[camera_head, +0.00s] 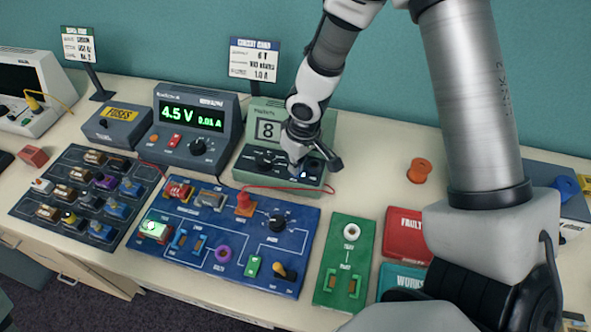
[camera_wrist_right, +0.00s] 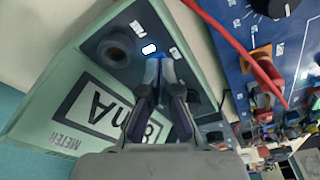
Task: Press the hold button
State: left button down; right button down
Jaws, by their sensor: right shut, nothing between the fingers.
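The pale green meter (camera_head: 246,150) stands at the back middle of the table, its display showing an 8. In the right wrist view the meter (camera_wrist_right: 50,130) appears turned, with "mA" on its display. A small lit white button (camera_wrist_right: 149,48) sits on the meter's dark lower panel, between a round knob and a printed label; the lettering is too small to read. My right gripper (camera_wrist_right: 160,62) is shut and empty, its fingertips at the panel right by the lit button. I cannot tell whether they touch it. In the head view my right gripper (camera_head: 302,168) partly hides the panel. My left gripper is not in view.
A power supply (camera_head: 195,125) reading 4.5 V stands left of the meter. A green test board (camera_head: 345,262) and an orange spool (camera_head: 419,170) are to the right.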

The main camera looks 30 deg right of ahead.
notch_tip(320, 180, up, 10)
jog(key=p, duration=0.8)
dwell(0.3)
